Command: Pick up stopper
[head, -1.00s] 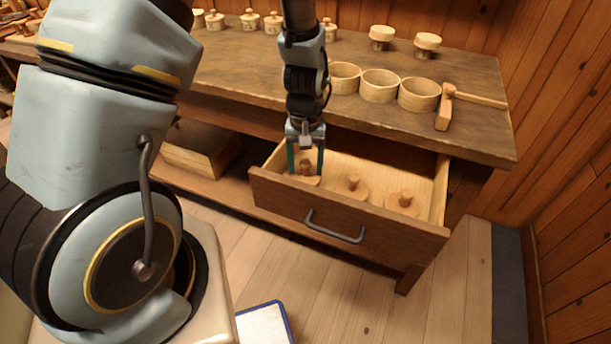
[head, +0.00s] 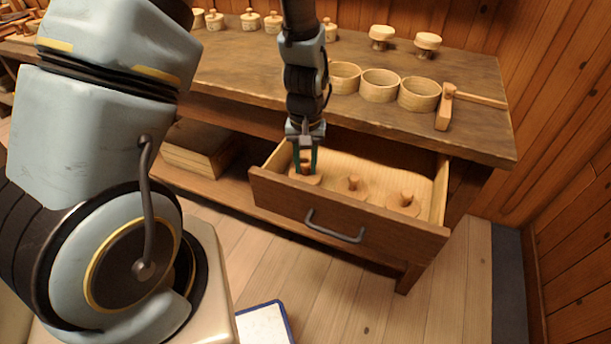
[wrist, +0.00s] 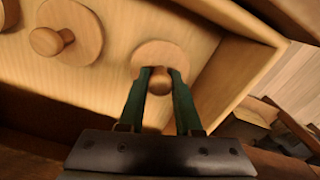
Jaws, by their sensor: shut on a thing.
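Three wooden stoppers, each a round disc with a knob, are in the open drawer (head: 270,192). The left stopper (head: 306,179) is at my gripper (head: 305,166); it also shows in the wrist view (wrist: 160,55). My gripper points down into the drawer, its two green fingers shut on the knob from both sides. The disc appears to rest on the drawer floor. The middle stopper (head: 353,188) and the right stopper (head: 404,204) stand free, knobs up. Another stopper shows at the left in the wrist view (wrist: 68,35).
The drawer's front and side walls surround the stoppers closely. Above it, the bench top (head: 250,75) carries round wooden cups (head: 380,86), a mallet (head: 445,107) and mushroom-shaped pieces (head: 428,44). A wooden box (head: 200,150) sits on the lower shelf at left.

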